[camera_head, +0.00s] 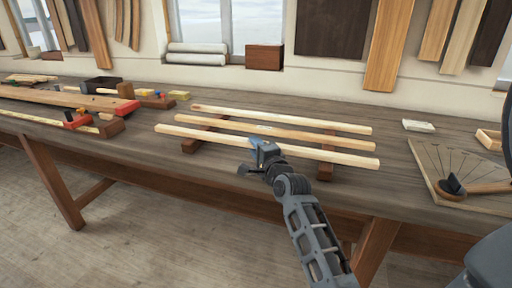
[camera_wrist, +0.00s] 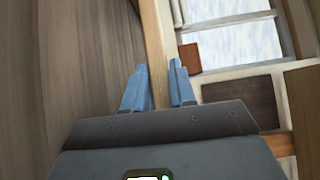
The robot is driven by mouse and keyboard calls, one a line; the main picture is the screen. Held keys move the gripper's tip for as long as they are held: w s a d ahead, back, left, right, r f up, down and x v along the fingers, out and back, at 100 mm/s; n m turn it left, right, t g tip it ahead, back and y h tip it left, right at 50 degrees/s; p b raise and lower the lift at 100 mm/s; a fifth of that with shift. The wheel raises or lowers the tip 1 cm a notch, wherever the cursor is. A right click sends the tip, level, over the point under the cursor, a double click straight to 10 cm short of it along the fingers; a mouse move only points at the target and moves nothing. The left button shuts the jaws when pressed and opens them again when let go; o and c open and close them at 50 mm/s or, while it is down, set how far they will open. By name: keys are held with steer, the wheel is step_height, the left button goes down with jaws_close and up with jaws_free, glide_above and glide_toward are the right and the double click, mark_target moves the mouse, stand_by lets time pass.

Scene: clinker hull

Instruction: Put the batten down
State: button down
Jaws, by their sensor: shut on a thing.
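Three pale wooden battens lie roughly parallel across the bench: the back batten (camera_head: 280,118), the middle batten (camera_head: 290,132) and the front batten (camera_head: 325,154). Two dark bearers cross under them, the left bearer (camera_head: 190,146) and the right bearer (camera_head: 326,171). My gripper (camera_head: 257,143) is at the middle of the front batten, shut on it. In the wrist view the batten (camera_wrist: 154,40) runs between the two blue fingers of my gripper (camera_wrist: 157,72). The front batten is over both bearers; I cannot tell whether it touches them.
The workbench (camera_head: 390,185) has free room right of the battens. A board with fanned lines (camera_head: 465,175) lies at the right, with a white block (camera_head: 418,126) behind it. Boards hang on the wall.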

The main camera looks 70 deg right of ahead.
steer(key=shift+f, duration=0.35)
steer(key=c, duration=0.8)
jaws_free()
steer(key=shift+c, duration=0.2)
